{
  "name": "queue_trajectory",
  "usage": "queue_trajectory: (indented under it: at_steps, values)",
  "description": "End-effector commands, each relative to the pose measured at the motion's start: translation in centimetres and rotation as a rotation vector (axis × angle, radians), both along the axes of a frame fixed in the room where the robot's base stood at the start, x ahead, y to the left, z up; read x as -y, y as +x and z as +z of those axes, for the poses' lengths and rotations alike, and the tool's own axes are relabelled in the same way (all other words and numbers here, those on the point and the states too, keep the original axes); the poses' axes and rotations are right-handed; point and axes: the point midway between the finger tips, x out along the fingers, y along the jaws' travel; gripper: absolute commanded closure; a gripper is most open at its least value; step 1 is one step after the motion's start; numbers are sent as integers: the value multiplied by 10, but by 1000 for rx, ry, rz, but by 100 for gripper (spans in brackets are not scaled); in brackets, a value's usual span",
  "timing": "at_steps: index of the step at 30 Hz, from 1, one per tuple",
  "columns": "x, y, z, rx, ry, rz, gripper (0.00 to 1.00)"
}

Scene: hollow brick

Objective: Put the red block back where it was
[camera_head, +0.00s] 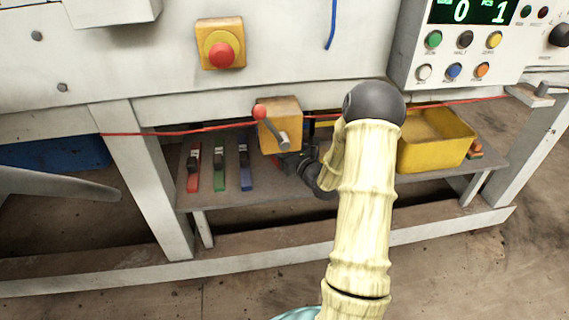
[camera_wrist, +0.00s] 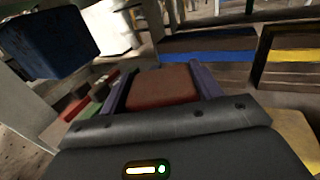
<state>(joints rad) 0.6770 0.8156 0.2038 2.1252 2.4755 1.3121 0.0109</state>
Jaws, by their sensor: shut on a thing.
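The red block (camera_wrist: 164,86) is between the two purple-grey fingers of my gripper (camera_wrist: 163,82) in the wrist view. My gripper is shut on it, and the black palm edge covers the block's near end. In the head view my gripper (camera_head: 288,160) shows only as dark parts low over the shelf, behind and below the orange lever box. Ahead in the wrist view are a dark recess with a blue strip (camera_wrist: 208,57) and a dark-framed one with a yellow strip (camera_wrist: 291,56). Whether the block touches anything is unclear.
The orange box (camera_head: 280,125) with a red-knobbed lever hangs close to my gripper. Red, green and blue switches (camera_head: 219,168) stand left on the grey shelf (camera_head: 270,188). A yellow bin (camera_head: 436,155) stands right. A red cable (camera_head: 190,131) runs across the front.

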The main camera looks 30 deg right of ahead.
Motion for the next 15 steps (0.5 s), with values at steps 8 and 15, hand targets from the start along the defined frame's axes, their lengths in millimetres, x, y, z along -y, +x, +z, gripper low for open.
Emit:
queue_trajectory:
  at_steps: [8, 15]
  values:
    - [0, 0, 1, 3, -1, 0, 68]
    - [0, 0, -34, 2, 0, 1, 68]
